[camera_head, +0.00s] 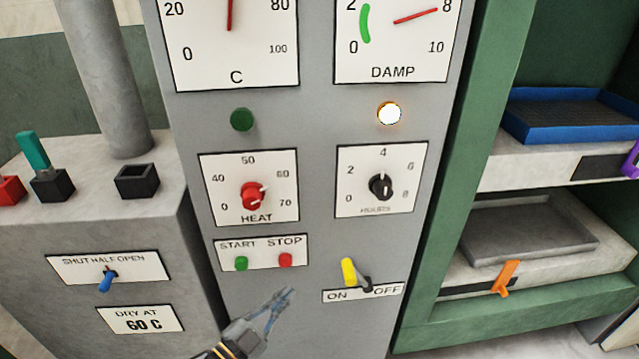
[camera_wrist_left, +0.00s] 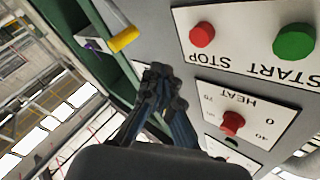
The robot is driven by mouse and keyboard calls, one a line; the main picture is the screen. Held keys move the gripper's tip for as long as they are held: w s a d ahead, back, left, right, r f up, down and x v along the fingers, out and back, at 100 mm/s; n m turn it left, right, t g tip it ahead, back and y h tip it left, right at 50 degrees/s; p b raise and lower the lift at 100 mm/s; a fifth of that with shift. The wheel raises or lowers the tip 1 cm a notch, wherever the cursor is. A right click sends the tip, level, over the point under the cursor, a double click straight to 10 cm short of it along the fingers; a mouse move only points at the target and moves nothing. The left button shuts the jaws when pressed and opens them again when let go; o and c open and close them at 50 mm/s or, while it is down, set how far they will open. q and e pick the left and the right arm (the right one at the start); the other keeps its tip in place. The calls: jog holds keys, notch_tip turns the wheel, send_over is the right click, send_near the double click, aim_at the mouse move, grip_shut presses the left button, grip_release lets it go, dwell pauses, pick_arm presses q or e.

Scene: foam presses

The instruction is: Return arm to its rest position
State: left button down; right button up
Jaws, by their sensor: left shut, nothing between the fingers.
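My left gripper (camera_head: 281,300) is shut and empty. It is in front of the grey control panel (camera_head: 310,200), below the START/STOP plate (camera_head: 262,253) and left of the yellow-handled ON/OFF switch (camera_head: 348,272). The yellow handle leans toward ON. In the left wrist view my left gripper (camera_wrist_left: 163,78) also shows shut, with the red STOP button (camera_wrist_left: 202,34) and the red HEAT knob (camera_wrist_left: 232,122) beyond it. I cannot tell the exact gap to the panel. My right gripper is not in view.
A grey cabinet (camera_head: 90,230) with a blue lever (camera_head: 106,281) stands left of the panel. On the right, a green rack (camera_head: 455,200) holds a blue tray (camera_head: 575,92) and a grey tray (camera_head: 520,232). The lamp (camera_head: 389,113) under the DAMP gauge glows; the green lamp (camera_head: 242,119) looks dark.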

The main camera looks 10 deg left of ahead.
pick_arm(q)
jog(key=s+a+f+n+g+y, duration=0.2)
jog(key=s+a+f, duration=0.1)
jog(key=f, duration=0.7)
jog(key=s+a+f+n+g+y, duration=0.2)
jog(key=f+y, duration=0.1)
jog(key=f, duration=0.7)
jog(key=s+a+f+n+g+y, duration=0.2)
jog(key=s+a+f+n, duration=0.1)
jog(key=f, duration=0.8)
jog(key=s+f+n+g+y, duration=0.1)
jog(key=s+f+g, duration=0.2)
jog(key=s+f, duration=0.3)
jog(key=s+f+n+g, duration=0.1)
jog(key=s+f+g, duration=0.2)
jog(key=s+f, duration=0.4)
jog(key=s+f+n+g+y, duration=0.1)
jog(key=s+f+g, duration=0.3)
jog(key=s, duration=1.6)
notch_tip(320, 180, down, 2)
jog(key=shift+a+f+n+y, duration=0.15)
jog(key=shift+n+y, duration=0.15)
jog(key=shift+n, duration=0.1)
